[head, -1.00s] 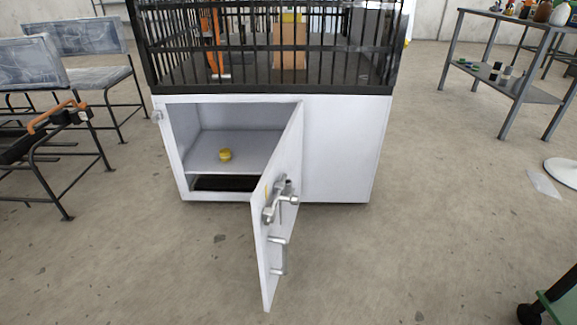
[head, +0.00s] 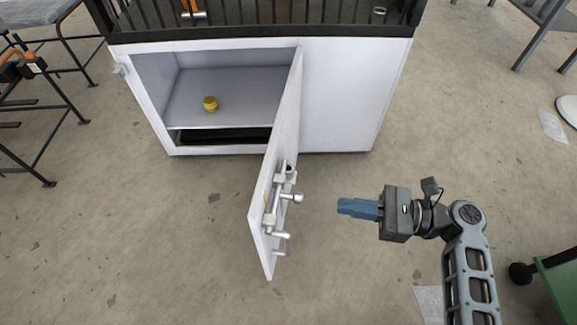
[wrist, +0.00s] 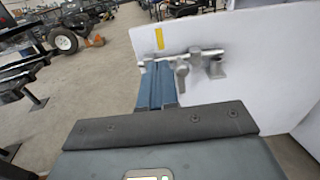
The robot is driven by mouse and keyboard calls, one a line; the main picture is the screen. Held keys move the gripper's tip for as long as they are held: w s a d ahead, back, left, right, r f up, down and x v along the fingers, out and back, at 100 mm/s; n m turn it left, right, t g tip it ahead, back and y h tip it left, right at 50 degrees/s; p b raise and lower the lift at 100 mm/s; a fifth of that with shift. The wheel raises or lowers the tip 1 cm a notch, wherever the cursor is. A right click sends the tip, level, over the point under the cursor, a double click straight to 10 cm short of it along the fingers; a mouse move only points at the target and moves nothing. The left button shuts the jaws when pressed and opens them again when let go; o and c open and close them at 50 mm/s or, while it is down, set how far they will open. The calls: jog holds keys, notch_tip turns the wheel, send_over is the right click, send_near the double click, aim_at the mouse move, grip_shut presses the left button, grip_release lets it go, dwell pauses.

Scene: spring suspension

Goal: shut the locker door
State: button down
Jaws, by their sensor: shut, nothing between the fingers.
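The white locker door (head: 286,145) is hinged at the middle of the low white locker (head: 345,100) and stands swung well open toward me. Its outer face carries a metal latch with handles (head: 284,190). My gripper (head: 342,207), with blue fingers shut and empty, is to the right of the door's outer face, apart from it in the head view. In the wrist view the door (wrist: 240,60) fills the right side, and the latch (wrist: 185,68) shows just beyond the fingertips (wrist: 157,68). Any contact there cannot be told.
A yellow round item (head: 210,103) sits on the locker's inner shelf. A black barred cage (head: 260,18) stands on top. A chair frame (head: 45,130) is at left, a green cart (head: 558,275) at lower right. The floor left of the door is clear.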

jog(key=b, duration=0.3)
send_near(265, 190)
jog(key=x, duration=0.5)
jog(key=shift+a, duration=0.1)
jog(key=shift+x, duration=0.75)
jog(key=shift+a+r, duration=0.15)
jog(key=shift+a, duration=0.05)
